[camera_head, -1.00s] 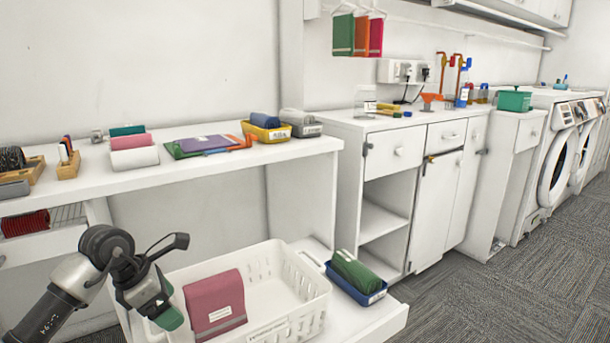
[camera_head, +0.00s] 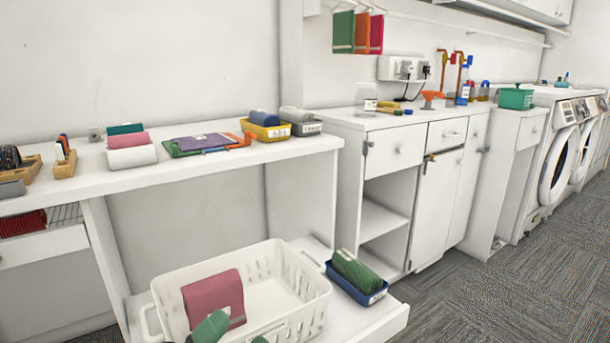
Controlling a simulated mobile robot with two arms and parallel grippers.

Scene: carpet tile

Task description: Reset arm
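My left gripper (camera_head: 234,332) shows only as two green fingertips at the bottom edge of the head view. The tips are apart, with nothing visible between them. They overlap the front of a white basket (camera_head: 315,312) in the picture; I cannot tell whether they touch it. The rest of the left arm is below the frame. A folded pink cloth (camera_head: 213,295) with a label lies in the basket, just behind the left fingertip. My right gripper is not in view.
A blue tray (camera_head: 375,296) with green folded cloth (camera_head: 352,268) stands right of the basket on the low shelf. Above is a white counter (camera_head: 200,174) with folded cloths and small bins. Cabinets and washing machines (camera_head: 560,165) line the right; the carpet floor (camera_head: 480,300) is clear.

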